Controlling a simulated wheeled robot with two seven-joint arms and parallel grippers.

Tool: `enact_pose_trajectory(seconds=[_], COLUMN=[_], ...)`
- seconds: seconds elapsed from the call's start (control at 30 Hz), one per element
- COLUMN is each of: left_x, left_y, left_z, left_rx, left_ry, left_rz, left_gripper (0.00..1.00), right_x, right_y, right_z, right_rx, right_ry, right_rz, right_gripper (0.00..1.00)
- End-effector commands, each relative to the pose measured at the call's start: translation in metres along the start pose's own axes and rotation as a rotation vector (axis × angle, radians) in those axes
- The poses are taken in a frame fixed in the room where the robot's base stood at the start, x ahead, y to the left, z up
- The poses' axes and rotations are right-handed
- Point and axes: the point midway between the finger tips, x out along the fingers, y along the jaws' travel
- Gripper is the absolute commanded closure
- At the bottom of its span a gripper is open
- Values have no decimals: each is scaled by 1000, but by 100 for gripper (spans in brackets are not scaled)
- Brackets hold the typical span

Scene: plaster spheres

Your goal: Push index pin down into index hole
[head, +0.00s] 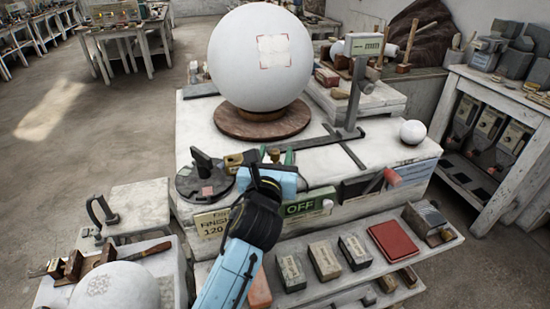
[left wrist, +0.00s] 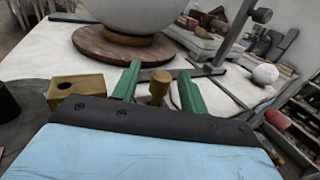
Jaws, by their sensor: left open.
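My left gripper (head: 276,154) is open over the front edge of the white bench top. In the left wrist view its two green fingers (left wrist: 160,84) stand on either side of a brass-coloured pin with a round head (left wrist: 159,77), apparently the index pin, with gaps to both. The pin's lower end is hidden behind the gripper body. A brass block (left wrist: 75,89) with a dark round hole in its top lies left of the fingers. I cannot tell which hole is the index hole.
A large white sphere (head: 259,50) rests on a brown round turntable (head: 240,122) behind the gripper. A post gauge (head: 352,100) and a small white ball (head: 413,131) stand to the right.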

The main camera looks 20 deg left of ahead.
Motion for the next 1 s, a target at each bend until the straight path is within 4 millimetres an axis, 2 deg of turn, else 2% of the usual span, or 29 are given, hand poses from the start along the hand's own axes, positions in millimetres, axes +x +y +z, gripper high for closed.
enact_pose_trajectory(seconds=[0.07,0.4,0.73,0.87,1.0], left_x=[0,-1,0,0,0], left_y=[0,0,0,0,0], left_z=[0,0,6,26,56], left_rx=[0,1,1,3,3], left_ry=[0,0,-4,-8,-9], left_rz=[0,0,-1,0,-1], left_gripper=[57,100,100,100,100], right_x=[0,0,-1,-6,-12], right_y=[-1,0,0,0,1], right_z=[4,3,0,-1,-2], right_rx=[0,0,0,1,1], right_ry=[-7,-6,-1,-1,0], right_rz=[-1,-1,0,0,1], right_gripper=[64,64,64,64,64])
